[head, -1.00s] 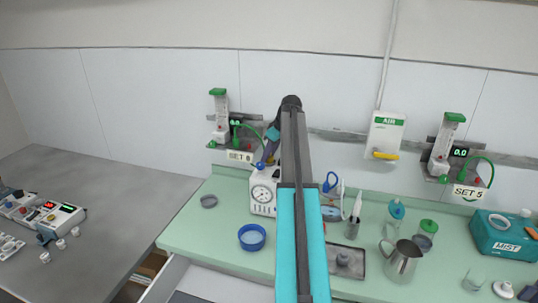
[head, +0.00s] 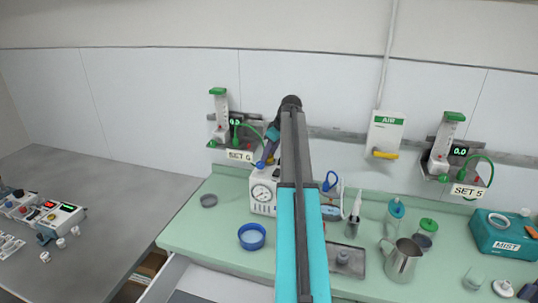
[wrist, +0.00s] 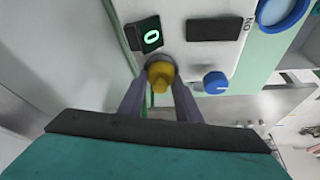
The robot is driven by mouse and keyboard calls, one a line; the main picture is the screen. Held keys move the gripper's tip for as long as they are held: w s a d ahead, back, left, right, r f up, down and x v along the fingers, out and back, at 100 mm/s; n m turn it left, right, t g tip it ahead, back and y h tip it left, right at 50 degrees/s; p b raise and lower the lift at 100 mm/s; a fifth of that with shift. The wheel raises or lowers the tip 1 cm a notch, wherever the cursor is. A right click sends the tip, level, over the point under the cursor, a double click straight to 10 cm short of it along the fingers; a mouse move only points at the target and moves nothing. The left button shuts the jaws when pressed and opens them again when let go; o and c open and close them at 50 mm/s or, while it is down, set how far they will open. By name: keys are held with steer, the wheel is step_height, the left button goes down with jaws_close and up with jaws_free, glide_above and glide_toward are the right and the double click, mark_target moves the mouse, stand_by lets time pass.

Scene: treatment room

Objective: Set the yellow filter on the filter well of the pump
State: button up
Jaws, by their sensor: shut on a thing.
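The yellow filter (wrist: 160,76) is between the two fingers of my gripper (wrist: 159,84) in the wrist view, and the gripper is shut on it. The filter is at a round grey filter well (wrist: 158,60) on the white pump (wrist: 183,58). The filter overlaps the well's rim; I cannot tell if it is fully seated. The pump (head: 263,190) also shows in the head view, with a round gauge on its front. My gripper (head: 268,153) is over the pump's top there, partly hidden by my arm.
A blue knob (wrist: 215,82) and a lit display (wrist: 151,36) are close to the filter. A blue ring-shaped dish (head: 252,237) stands in front of the pump. A metal jug (head: 403,262) and a dark tray (head: 372,263) are to the right. The wall is close behind.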

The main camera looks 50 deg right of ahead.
steer(key=shift+s+a+f, duration=0.2)
steer(key=shift+s+f, duration=0.1)
steer(key=shift+f, duration=0.35)
steer(key=o, duration=1)
steer(key=shift+o, duration=0.2)
steer(key=shift+r, duration=0.15)
steer(key=shift+o, duration=0.3)
steer(key=shift+w+d+r+p, duration=0.1)
steer(key=shift+w+r+p, duration=0.1)
steer(key=shift+r, duration=0.35)
steer(key=shift+w+d+r+p, duration=0.1)
steer(key=shift+r+p, duration=0.1)
steer(key=shift+r, duration=0.3)
steer(key=shift+r+p, duration=0.9)
steer(key=shift+r, duration=1.65)
